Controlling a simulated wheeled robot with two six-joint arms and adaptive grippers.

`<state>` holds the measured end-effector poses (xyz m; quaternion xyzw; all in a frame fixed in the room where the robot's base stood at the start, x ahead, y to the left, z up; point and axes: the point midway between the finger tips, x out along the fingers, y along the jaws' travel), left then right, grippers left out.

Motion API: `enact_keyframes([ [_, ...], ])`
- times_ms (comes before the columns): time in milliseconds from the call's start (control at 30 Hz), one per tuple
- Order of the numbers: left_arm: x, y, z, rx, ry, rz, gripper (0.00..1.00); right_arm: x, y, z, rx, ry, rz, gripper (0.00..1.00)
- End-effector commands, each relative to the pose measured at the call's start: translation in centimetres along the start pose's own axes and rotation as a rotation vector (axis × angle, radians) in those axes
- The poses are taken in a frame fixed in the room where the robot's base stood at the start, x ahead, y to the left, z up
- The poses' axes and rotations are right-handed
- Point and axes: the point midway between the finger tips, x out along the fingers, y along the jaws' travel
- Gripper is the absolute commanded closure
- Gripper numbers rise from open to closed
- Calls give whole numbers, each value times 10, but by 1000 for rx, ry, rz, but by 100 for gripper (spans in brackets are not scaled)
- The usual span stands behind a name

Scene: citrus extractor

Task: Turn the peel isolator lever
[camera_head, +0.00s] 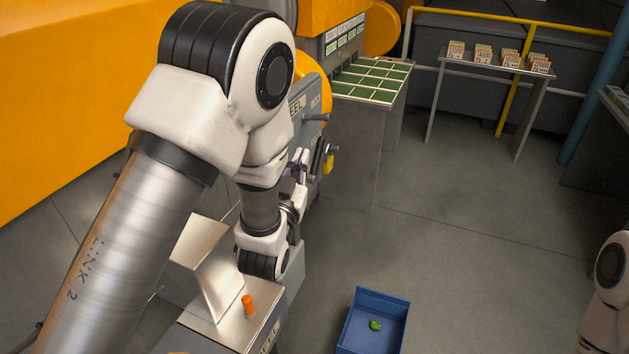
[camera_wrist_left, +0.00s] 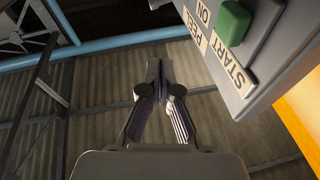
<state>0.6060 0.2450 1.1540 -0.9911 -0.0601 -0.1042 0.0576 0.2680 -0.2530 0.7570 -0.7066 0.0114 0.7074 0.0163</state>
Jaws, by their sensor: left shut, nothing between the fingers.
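My left gripper (camera_head: 301,160) is at the side of the grey control panel (camera_head: 297,92) in the head view, largely behind my own arm. In the left wrist view the gripper (camera_wrist_left: 154,72) is shut and empty, its fingers together over the background. The panel (camera_wrist_left: 262,65) fills the upper right there, with a green button (camera_wrist_left: 234,22) and labels reading PEEL, ON and START. In the head view, a black and yellow fitting (camera_head: 328,162) sits just right of the gripper; I cannot tell whether it is the isolator lever or whether they touch. My right gripper is out of view.
A metal housing (camera_head: 205,265) with an orange knob (camera_head: 248,306) stands below my arm. A blue bin (camera_head: 360,345) holding a green item is on the floor. The floor to the right is clear.

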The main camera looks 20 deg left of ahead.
Motion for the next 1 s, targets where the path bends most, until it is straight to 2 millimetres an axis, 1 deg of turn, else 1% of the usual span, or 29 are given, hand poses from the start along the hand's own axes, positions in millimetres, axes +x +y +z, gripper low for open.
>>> enact_keyframes([
  [33, -14, 4, 36, 6, -25, 8, 100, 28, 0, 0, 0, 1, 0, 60],
  [100, -20, 5, 53, 10, -47, 11, 100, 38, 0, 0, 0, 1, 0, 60],
  [200, -21, 6, 61, 11, -55, 11, 100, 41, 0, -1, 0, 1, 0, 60],
  [333, -12, 5, 57, 11, -56, 10, 100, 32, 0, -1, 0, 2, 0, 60],
  [467, 10, 5, 56, 10, -54, 9, 100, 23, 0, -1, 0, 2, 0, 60],
  [800, 84, 6, 60, 11, -55, 9, 100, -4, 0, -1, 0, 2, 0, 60],
  [833, 87, 6, 68, 12, -59, 9, 100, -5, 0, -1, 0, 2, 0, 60],
  [900, 94, 6, 78, 13, -58, 9, 100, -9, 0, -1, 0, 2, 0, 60],
  [1000, 102, 6, 87, 12, -58, 10, 100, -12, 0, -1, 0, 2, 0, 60],
])
